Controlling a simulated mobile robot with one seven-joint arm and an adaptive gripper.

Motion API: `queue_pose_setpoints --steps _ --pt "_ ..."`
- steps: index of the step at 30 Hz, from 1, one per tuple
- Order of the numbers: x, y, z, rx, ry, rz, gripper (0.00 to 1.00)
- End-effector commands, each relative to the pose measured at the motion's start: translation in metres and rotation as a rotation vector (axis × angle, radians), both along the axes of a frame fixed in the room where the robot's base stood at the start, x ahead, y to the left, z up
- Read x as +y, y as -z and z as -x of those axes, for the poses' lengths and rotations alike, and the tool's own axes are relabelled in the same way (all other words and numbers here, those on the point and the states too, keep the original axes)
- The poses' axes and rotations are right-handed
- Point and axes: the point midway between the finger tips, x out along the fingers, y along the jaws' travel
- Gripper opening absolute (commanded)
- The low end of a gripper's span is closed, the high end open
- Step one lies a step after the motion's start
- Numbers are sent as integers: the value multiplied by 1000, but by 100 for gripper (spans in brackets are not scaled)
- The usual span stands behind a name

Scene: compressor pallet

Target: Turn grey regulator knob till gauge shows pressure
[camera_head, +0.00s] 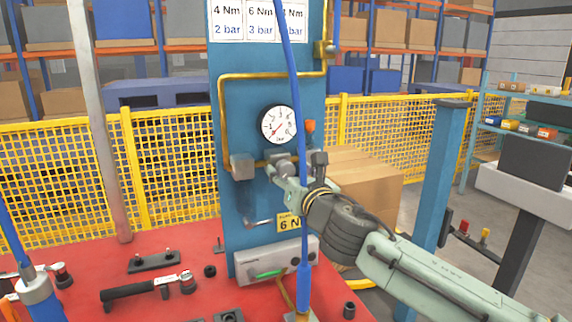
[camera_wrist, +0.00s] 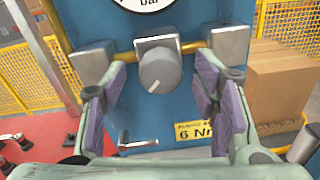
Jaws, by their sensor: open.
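The grey regulator knob (camera_wrist: 160,72) sits on a grey block on the blue panel (camera_head: 228,110). In the wrist view it lies between the fingers of my open gripper (camera_wrist: 163,80), with gaps on both sides and no visible contact. A pale pointer ridge on the knob slants down to the left. In the head view the knob (camera_head: 281,161) is partly covered by my gripper (camera_head: 298,174). The round white gauge (camera_head: 279,125) is above it; its red needle points to the lower left. Only the gauge's bottom edge (camera_wrist: 145,4) shows in the wrist view.
Grey fittings flank the knob on a brass pipe (camera_wrist: 193,47). A blue hose (camera_head: 295,100) hangs in front of the panel. A yellow label (camera_head: 288,223) is below. A torque wrench (camera_head: 140,290) lies on the red pallet (camera_head: 75,250). A cardboard box (camera_head: 365,180) stands behind right.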

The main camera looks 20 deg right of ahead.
Motion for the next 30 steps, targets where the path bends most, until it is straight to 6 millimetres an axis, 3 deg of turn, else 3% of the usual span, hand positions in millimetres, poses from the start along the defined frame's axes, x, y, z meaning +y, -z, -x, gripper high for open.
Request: queue_pose_setpoints --steps 6,16,30 --pt "0 -1 -21 0 0 0 55" --pt "0 0 -24 0 1 0 54" --pt "0 0 -23 0 0 0 23"
